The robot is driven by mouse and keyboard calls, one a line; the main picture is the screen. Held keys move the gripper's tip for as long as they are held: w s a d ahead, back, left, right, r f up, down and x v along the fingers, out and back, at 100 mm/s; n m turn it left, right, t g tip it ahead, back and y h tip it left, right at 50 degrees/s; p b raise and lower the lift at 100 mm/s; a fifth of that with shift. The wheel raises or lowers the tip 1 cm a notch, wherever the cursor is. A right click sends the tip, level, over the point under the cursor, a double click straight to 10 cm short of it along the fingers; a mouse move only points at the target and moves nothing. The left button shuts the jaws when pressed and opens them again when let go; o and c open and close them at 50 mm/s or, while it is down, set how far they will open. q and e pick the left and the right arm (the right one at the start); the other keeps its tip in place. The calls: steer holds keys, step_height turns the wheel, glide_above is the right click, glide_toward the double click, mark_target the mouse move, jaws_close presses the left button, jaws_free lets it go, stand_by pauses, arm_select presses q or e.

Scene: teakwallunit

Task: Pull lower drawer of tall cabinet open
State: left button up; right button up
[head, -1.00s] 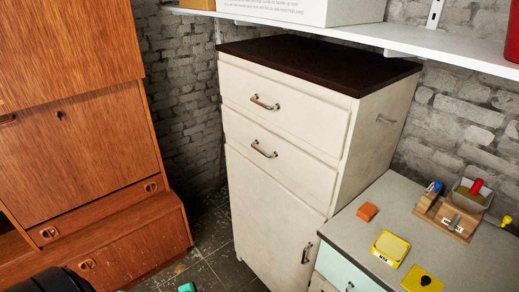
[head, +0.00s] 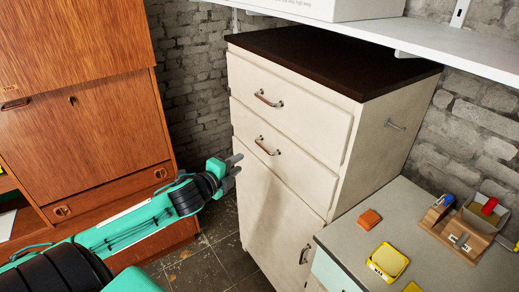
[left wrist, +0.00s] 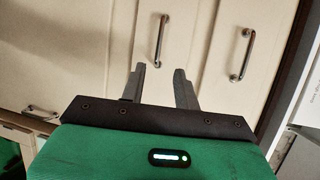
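The tall cream cabinet (head: 345,185) has a dark top, two drawers and a door beneath. The lower drawer (head: 303,180) is closed; its metal bar handle (head: 267,146) is at front centre. My left gripper (head: 235,167) is in front of the cabinet, left of and a little below that handle, fingers pointing towards the front. In the left wrist view, turned on its side, the gripper (left wrist: 159,82) is open and empty. The lower drawer's handle (left wrist: 160,40) lies beyond its fingertips, apart from them; the upper drawer's handle (left wrist: 241,55) is to the right. My right gripper is not in view.
A teak wall unit (head: 95,110) stands at left behind my left arm. A grey counter (head: 395,215) with an orange block (head: 369,217), a yellow box (head: 388,262) and a wooden tool holder (head: 455,240) adjoins the cabinet at right. A white shelf (head: 420,40) hangs above.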

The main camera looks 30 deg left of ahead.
arm_select(q)
steer(key=w+f+p, duration=0.2)
steer(key=w+p, duration=0.1)
steer(key=w, duration=0.9)
steer(key=shift+w+f, duration=0.2)
steer(key=shift+w, duration=0.1)
jaws_close()
